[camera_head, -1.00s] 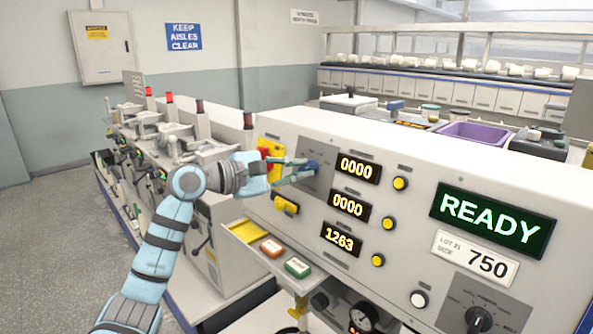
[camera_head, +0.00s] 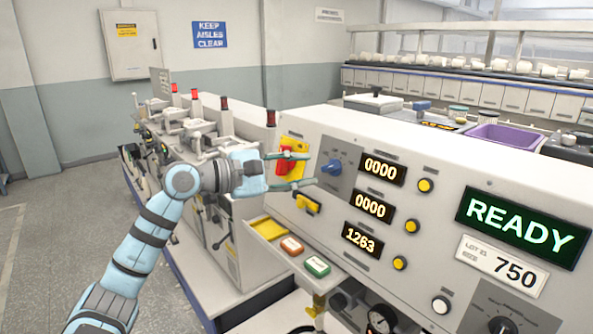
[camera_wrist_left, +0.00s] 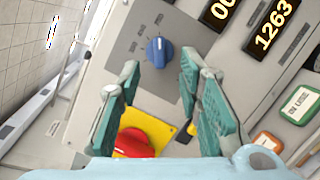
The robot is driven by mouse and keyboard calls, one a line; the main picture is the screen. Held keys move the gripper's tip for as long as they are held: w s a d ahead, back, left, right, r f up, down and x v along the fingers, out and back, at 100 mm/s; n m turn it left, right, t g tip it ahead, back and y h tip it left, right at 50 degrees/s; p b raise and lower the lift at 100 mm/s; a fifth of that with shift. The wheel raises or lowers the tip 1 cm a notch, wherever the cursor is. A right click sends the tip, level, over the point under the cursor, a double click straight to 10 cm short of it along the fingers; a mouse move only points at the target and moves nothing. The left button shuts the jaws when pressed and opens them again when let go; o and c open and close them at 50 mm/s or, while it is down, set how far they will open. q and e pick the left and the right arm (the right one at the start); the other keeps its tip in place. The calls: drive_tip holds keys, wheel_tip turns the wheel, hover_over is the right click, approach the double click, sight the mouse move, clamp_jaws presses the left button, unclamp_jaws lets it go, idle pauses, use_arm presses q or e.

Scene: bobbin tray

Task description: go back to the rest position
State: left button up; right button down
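My left gripper (camera_head: 308,170) is open and empty in front of the machine's control panel (camera_head: 425,265). In the left wrist view its two green fingers (camera_wrist_left: 172,88) stand apart with nothing between them. A blue rotary knob (camera_head: 331,167) on a grey plate is just beyond the fingertips; it also shows in the left wrist view (camera_wrist_left: 159,52), clear of both fingers. A red knob on a yellow plate (camera_head: 291,159) is partly behind the gripper in the head view. It also shows in the left wrist view as a red knob (camera_wrist_left: 133,143). My right gripper is not seen.
The panel carries a green READY display (camera_head: 525,228), number displays (camera_head: 371,207) and yellow buttons (camera_head: 425,186). A small shelf (camera_head: 285,245) with an orange and a green block juts out below. A purple bin (camera_head: 503,136) stands behind. Floor at left is clear.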

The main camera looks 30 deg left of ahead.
use_arm(q)
drive_tip(key=shift+v, duration=1.2)
drive_tip(key=shift+d, duration=0.1)
